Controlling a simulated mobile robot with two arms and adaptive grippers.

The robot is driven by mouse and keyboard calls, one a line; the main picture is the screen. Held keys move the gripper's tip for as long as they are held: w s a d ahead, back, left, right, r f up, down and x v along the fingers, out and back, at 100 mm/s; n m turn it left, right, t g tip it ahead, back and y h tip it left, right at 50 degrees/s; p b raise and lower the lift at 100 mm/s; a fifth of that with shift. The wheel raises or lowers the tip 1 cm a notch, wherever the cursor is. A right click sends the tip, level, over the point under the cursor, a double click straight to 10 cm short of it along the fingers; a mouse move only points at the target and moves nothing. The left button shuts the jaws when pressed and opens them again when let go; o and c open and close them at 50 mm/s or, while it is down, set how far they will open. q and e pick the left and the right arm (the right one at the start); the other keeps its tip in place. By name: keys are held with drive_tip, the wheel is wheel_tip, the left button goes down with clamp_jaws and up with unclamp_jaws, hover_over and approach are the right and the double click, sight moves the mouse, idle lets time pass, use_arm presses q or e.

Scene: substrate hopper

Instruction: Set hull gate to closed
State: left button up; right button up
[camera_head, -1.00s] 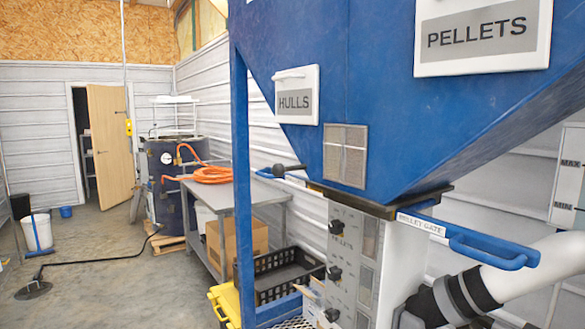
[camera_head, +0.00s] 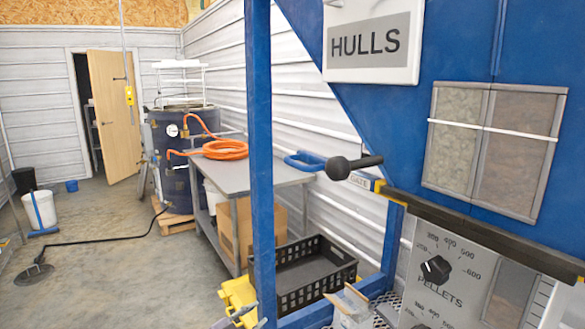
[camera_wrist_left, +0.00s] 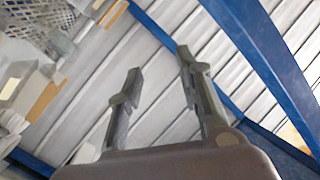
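The hull gate's blue loop handle (camera_head: 303,160) sticks out to the left of the blue hopper (camera_head: 470,70), below the HULLS sign. A short bar with a partly hidden label ending in "GATE" joins it at the hopper's dark bottom rim. A black ball-ended knob (camera_head: 338,168) stands in front of it and hides part of it. I cannot tell how far the gate is slid out. In the left wrist view, my left gripper (camera_wrist_left: 158,68) has its two fingers apart with nothing between them. It is clear of the handle, which that view does not show. My right gripper is not in view.
A blue frame post (camera_head: 259,150) stands left of the handle. The pellets dial panel (camera_head: 440,275) is below the hopper. Open floor lies to the left.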

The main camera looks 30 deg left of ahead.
use_arm(q)
wheel_tip(320, 180, up, 30)
drive_tip(key=w+d+m+h+b, duration=0.1)
drive_tip(key=w+m+h, duration=0.1)
drive_tip(key=m+h, duration=0.65)
drive_tip(key=m+g+y, duration=0.3)
drive_tip(key=m, duration=0.4)
approach(289, 163)
drive_tip(key=p+x, duration=0.5)
drive_tip(key=x, duration=0.5)
drive_tip(key=shift+r, duration=0.15)
drive_tip(key=shift+w+d+f, duration=0.2)
drive_tip(key=shift+w, duration=0.15)
